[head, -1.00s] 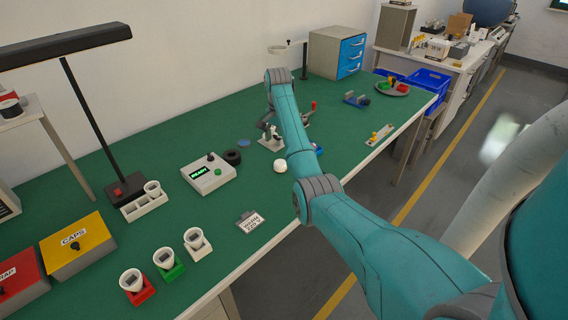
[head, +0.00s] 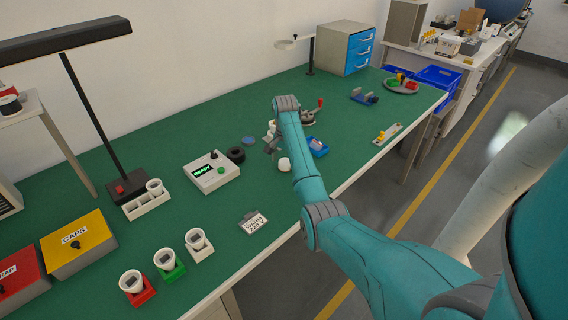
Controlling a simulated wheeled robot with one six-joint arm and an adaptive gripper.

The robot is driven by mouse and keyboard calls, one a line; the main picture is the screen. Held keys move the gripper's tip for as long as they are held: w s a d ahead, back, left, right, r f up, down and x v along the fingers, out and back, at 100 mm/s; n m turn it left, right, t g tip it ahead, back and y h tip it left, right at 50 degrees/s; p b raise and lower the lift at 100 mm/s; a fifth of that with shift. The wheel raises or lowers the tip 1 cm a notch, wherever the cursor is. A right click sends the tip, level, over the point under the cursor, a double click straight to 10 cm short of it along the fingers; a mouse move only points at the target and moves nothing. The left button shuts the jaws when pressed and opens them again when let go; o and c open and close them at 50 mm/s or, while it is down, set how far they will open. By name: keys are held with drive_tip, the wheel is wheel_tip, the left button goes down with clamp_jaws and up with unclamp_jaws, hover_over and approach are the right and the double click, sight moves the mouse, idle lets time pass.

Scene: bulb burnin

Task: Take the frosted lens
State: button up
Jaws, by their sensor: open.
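A small white dome (head: 284,164), which looks like the frosted lens, sits on the green bench top near its front edge. A flat bluish disc (head: 248,140) lies further left, beside a black ring (head: 236,155). I cannot tell for certain which of the two is the frosted lens. My gripper (head: 272,145) is open, just behind and left of the white dome, and looks apart from it. My wrist and forearm partly hide the gripper and the bench behind it.
A tester box reading READY (head: 210,172) stands left of the ring. A tall black lamp (head: 95,125) rises at left.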

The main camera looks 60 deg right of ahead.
drive_tip(key=c, duration=0.9)
drive_tip(key=shift+o, duration=0.2)
drive_tip(key=shift+r, duration=0.1)
